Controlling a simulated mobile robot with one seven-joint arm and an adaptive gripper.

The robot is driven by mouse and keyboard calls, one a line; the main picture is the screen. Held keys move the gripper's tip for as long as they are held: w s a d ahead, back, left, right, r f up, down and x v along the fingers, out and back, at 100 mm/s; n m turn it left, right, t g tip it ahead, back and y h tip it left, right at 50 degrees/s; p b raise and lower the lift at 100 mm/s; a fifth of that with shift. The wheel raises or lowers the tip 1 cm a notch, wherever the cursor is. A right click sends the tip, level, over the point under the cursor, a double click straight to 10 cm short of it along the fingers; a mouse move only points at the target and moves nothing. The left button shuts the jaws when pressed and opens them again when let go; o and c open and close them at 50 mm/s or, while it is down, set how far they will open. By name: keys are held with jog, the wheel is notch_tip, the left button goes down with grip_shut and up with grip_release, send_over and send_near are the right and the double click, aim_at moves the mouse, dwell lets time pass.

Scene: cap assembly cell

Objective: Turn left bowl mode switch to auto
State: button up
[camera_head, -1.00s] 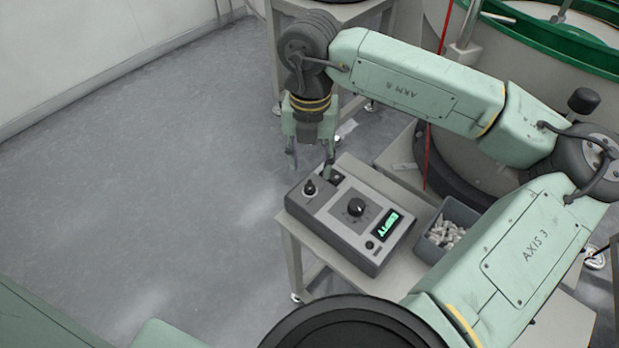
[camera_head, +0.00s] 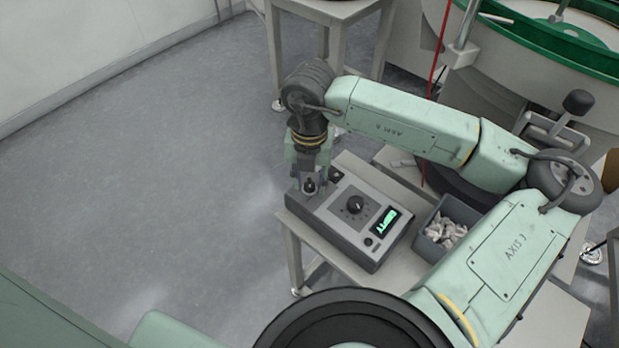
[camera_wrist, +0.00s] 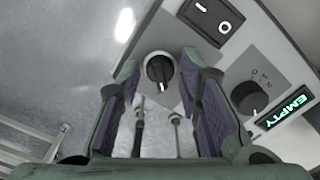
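The grey control box (camera_head: 349,226) stands on a small table. Its black mode switch (camera_head: 309,187) is a rotary knob at the box's left end. In the wrist view the switch (camera_wrist: 159,71) lies between my two fingers, with a pale pointer line on it. My gripper (camera_head: 310,187) points down at the switch from above. Its fingers (camera_wrist: 160,85) are apart, one on each side of the knob, with gaps visible; it holds nothing. Any labels around the switch are too small to read.
A rocker switch (camera_wrist: 212,17), a second knob (camera_head: 355,205) and a green display reading EMPTY (camera_head: 385,221) sit on the same box. A grey bin (camera_head: 446,222) of white parts stands to its right. The floor at left is clear.

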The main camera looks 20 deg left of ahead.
grip_shut()
jog(key=shift+f+b, duration=0.15)
jog(key=shift+b, duration=0.45)
jog(key=shift+f+n+b, duration=0.15)
jog(key=shift+n+b, duration=0.55)
jog(key=shift+b, duration=0.25)
jog(key=shift+f+n+b, duration=0.1)
jog(key=shift+n+b, duration=0.7)
jog(key=shift+b, duration=0.4)
jog(key=n+b, duration=0.3)
jog(key=b, duration=0.1)
jog(key=shift+n, duration=0.3)
jog(key=n+b, duration=0.4)
jog(key=n, duration=0.1)
jog(key=shift+r+b, duration=0.25)
jog(key=shift+b, duration=0.1)
jog(key=n+b, duration=0.2)
jog(key=n, duration=0.4)
jog(key=shift+r, duration=0.15)
jog(key=shift+n, duration=0.3)
